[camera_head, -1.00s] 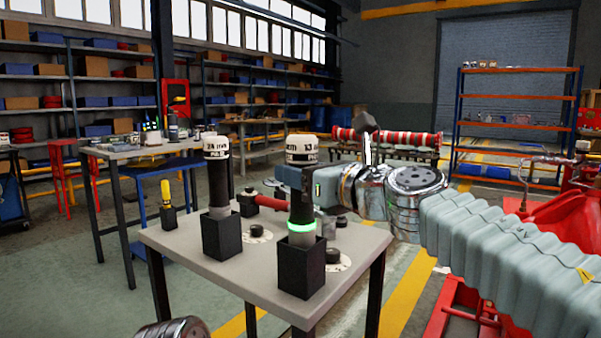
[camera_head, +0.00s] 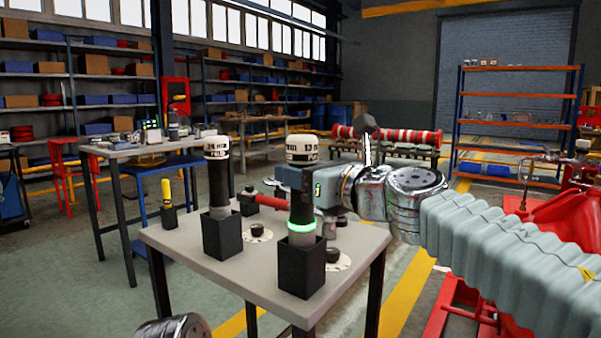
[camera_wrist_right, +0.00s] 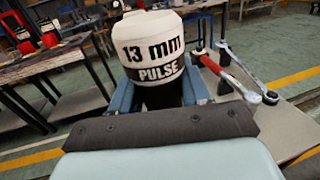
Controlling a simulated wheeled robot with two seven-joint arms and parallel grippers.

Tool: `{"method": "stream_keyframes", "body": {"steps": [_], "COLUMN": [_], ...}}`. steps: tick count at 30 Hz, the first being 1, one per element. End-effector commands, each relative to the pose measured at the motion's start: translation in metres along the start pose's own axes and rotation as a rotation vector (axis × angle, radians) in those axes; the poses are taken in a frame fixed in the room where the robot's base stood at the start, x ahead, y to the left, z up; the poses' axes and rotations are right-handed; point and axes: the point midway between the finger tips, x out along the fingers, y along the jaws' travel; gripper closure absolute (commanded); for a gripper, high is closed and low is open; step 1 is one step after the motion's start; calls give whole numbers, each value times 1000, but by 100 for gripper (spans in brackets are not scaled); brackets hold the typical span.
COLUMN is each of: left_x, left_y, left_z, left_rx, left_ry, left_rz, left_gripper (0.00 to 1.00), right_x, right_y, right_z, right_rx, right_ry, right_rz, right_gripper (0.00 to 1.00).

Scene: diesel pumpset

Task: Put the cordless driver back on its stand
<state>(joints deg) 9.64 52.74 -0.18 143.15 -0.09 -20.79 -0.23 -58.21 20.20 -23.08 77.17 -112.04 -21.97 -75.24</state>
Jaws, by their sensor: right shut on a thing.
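The cordless driver (camera_head: 302,205) is upright, with a black body, a white cap marked 13 mm and a glowing green ring low down. Its lower end is inside a black square stand (camera_head: 301,268) on the grey table; how deep it sits is hidden. My right gripper (camera_head: 298,180) comes from the right and is shut on the driver's body just below the cap. In the right wrist view the cap (camera_wrist_right: 150,50) reads "13 mm PULSE", and the blue fingers of the gripper (camera_wrist_right: 160,93) lie on both sides of the black body. My left gripper is out of view.
A similar driver (camera_head: 217,175) stands in another black holder (camera_head: 222,235) to the left. A yellow-handled tool (camera_head: 167,192) in a small holder, a red-handled tool (camera_head: 268,202) and dark knobs (camera_head: 257,230) are close by. The table's front left is bare.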

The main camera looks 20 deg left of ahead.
Motion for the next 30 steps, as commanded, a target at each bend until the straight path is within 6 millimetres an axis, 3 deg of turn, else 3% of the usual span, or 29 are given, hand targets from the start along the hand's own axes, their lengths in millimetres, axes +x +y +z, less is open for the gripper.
{"method": "stream_keyframes", "body": {"steps": [30], "left_x": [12], "left_y": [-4], "left_z": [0], "left_rx": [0], "left_ry": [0], "left_rz": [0], "left_gripper": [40], "right_x": [-1], "right_y": [0], "right_z": [-13], "right_rx": [0], "right_ry": [-3], "right_rz": [-1], "right_gripper": [100]}}
